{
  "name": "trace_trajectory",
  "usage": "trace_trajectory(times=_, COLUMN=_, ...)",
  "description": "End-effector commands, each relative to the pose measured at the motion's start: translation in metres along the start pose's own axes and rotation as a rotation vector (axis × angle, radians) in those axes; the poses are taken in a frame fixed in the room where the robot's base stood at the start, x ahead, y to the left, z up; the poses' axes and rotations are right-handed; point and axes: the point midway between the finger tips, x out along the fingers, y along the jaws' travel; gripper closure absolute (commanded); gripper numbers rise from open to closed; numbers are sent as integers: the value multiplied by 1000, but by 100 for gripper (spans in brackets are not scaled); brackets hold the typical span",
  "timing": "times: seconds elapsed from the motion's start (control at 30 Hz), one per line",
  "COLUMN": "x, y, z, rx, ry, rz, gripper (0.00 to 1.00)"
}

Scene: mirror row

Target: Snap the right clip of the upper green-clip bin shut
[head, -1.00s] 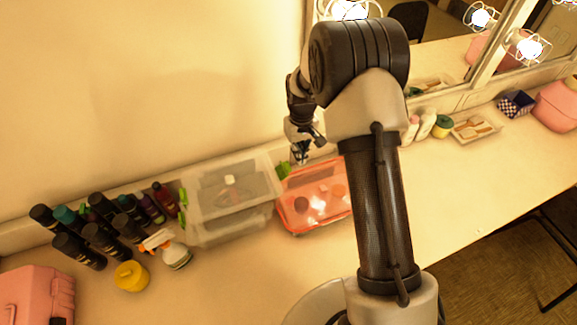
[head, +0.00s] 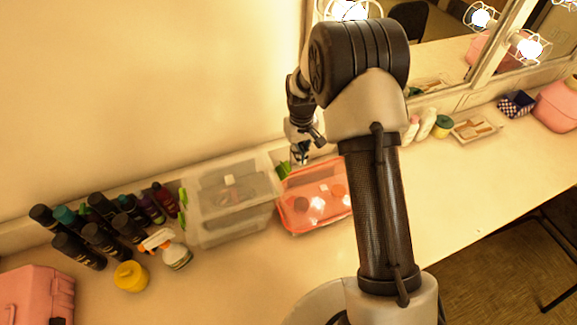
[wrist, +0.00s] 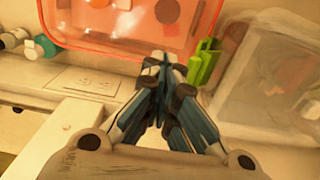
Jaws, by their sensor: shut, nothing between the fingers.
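Two clear bins with whitish lids are stacked on the counter by the wall; the upper bin (head: 232,188) sits on the lower one. Green clips (head: 183,198) show on their left side. A green clip (head: 285,170) shows at the right end, partly against the coral bin. In the wrist view the green clip (wrist: 205,60) stands out from the clear bin (wrist: 270,75), just right of my fingertips. My gripper (head: 300,155) is shut and empty, pointing down beyond the bins' right end. In the wrist view its fingertips (wrist: 162,66) are close to the clip; contact cannot be told.
A coral bin (head: 318,212) stands close to the right of the stack. The wall is close behind. The front counter is clear.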

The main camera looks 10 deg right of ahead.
Motion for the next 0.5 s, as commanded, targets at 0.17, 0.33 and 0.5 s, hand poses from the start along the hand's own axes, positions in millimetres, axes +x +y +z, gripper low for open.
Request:
trace_trajectory(times=0.17, x=8, y=0, z=0, rx=0, ry=-1, rz=0, gripper=100)
trace_trajectory(times=0.33, x=15, y=0, z=0, rx=0, ry=-1, rz=0, gripper=100)
trace_trajectory(times=0.5, x=22, y=0, z=0, rx=0, ry=-1, rz=0, gripper=100)
